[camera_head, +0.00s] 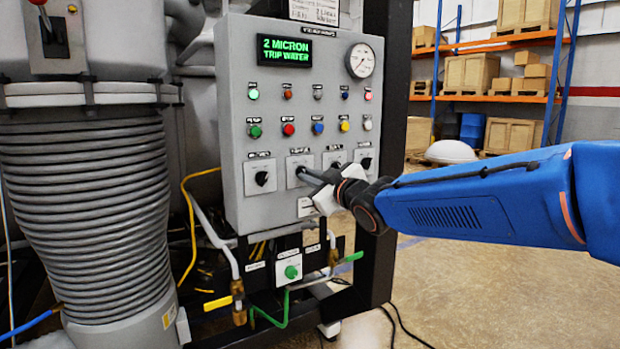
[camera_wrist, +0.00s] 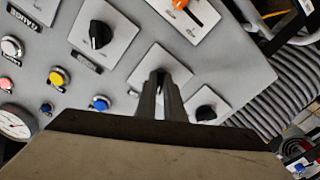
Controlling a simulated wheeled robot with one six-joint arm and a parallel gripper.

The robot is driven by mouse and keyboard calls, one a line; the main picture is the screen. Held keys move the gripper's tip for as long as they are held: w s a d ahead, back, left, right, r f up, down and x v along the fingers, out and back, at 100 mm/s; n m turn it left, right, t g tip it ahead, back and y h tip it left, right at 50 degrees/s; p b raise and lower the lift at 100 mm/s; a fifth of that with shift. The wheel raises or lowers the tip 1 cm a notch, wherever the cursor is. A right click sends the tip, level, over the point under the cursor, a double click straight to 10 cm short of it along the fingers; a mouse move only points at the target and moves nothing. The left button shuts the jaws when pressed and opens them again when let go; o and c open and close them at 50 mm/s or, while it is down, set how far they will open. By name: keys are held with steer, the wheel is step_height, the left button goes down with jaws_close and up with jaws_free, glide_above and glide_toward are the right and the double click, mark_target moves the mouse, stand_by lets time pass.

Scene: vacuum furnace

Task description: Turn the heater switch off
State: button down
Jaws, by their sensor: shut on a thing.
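A grey control panel (camera_head: 235,120) carries a row of black-knobbed rotary switches on white plates. Their labels are too small to read, so I cannot tell by name which is the heater switch. My gripper (camera_head: 302,172) reaches in from the right and is shut on the knob of the second switch from the left (camera_head: 292,180). In the wrist view my gripper (camera_wrist: 160,76) covers most of that knob, so its pointing direction is hidden. The white plate of this switch (camera_wrist: 178,72) shows around the fingers. The leftmost switch (camera_head: 262,179) is free; it also shows in the wrist view (camera_wrist: 205,112).
Above are coloured push buttons (camera_head: 288,129), lamps, a round gauge (camera_head: 361,61) and a green-lit display (camera_head: 285,50). A ribbed grey column (camera_head: 85,210) stands left. Valves and pipes with a green knob (camera_head: 291,271) sit below. Open floor lies to the right.

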steer(key=c, duration=1.9)
jaws_free()
steer(key=shift+o, duration=0.2)
steer(key=shift+s, duration=0.1)
steer(key=v, duration=1.7)
steer(key=shift+d, duration=0.2)
steer(key=shift+s+d, duration=0.1)
